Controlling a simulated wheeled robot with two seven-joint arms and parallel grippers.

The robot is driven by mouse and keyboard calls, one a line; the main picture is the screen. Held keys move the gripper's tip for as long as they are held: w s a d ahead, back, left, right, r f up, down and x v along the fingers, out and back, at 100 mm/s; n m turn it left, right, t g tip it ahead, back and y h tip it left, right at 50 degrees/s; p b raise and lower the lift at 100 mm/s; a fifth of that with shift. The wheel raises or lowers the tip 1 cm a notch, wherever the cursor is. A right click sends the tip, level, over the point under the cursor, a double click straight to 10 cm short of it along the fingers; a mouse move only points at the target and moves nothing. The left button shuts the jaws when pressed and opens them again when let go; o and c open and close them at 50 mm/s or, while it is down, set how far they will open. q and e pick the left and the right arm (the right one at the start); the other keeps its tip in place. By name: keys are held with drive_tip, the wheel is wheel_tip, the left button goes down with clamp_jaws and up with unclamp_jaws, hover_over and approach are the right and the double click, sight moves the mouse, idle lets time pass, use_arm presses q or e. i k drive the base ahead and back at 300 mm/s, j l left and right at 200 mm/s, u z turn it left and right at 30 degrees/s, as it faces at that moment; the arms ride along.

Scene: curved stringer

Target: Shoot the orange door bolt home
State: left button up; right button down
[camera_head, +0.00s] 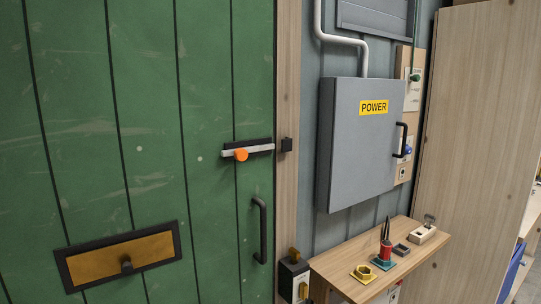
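The door bolt (260,149) is a pale metal bar with a round orange knob (241,155), set on a dark backplate (247,142) on the green door (160,170). The knob sits toward the left part of the bar. A black keeper (287,145) is on the wooden door frame just right of the bar. The bar's right end looks to stop just short of the keeper, with a thin strip of door and frame between them. Neither of my grippers is in view.
A black door handle (262,230) stands below the bolt, and a brass mail slot (125,256) is at lower left. Right of the frame are a grey POWER cabinet (345,150) and a wooden shelf (350,285) with small items. The door around the knob is clear.

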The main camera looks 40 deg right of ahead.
sight(241, 154)
drive_tip(key=z, duration=1.1)
